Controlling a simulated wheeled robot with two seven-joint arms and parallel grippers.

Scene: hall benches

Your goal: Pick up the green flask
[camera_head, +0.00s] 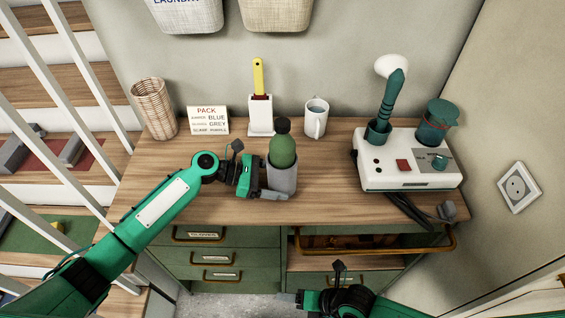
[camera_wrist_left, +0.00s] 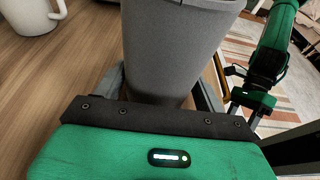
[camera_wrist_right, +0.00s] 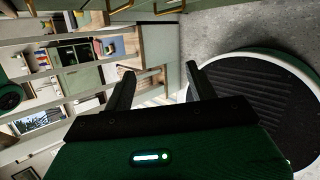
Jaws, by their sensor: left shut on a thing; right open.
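The green flask (camera_head: 283,152), with a dark rounded cap, stands upright in a tapered grey cup (camera_head: 282,180) near the front edge of the wooden bench. My left gripper (camera_head: 268,191) is shut on the grey cup, low on its side. In the left wrist view the grey cup (camera_wrist_left: 170,45) fills the space between the fingers, and the flask is out of sight. I cannot tell whether the cup touches the bench. My right gripper (camera_head: 290,299) is open and empty, low in front of the drawers; its spread fingers (camera_wrist_right: 160,80) show in the right wrist view.
On the bench (camera_head: 225,205) are a wicker basket (camera_head: 154,108), a sign (camera_head: 208,121), a white holder with a yellow-handled tool (camera_head: 260,115), a white mug (camera_head: 316,118) and a white device (camera_head: 405,165). An open drawer (camera_head: 375,243) juts out at front right. A railing (camera_head: 60,110) stands left.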

